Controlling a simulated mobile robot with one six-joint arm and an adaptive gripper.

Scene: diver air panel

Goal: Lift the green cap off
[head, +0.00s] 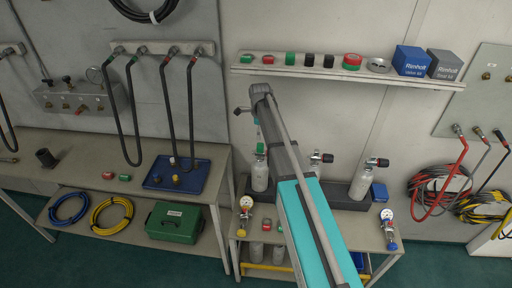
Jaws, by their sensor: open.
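A green cap (260,148) sits on top of a grey-white cylinder (259,172) standing upright at the left end of a dark rack, left of my arm. My arm rises from the lower right and bends at its far end above this cylinder. My gripper (258,133) appears just above the green cap, small and partly hidden by my arm. It is open, with nothing visibly held. Whether its fingers touch the cap or stand around it cannot be told.
Two more cylinders with black-and-red valves (321,158) (377,162) stand to the right. Small green, red and black pieces and two boxes (411,60) line the wall shelf (340,74). A regulator with gauge (245,205) stands at the bench's left front. A blue tray (157,180) lies further left.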

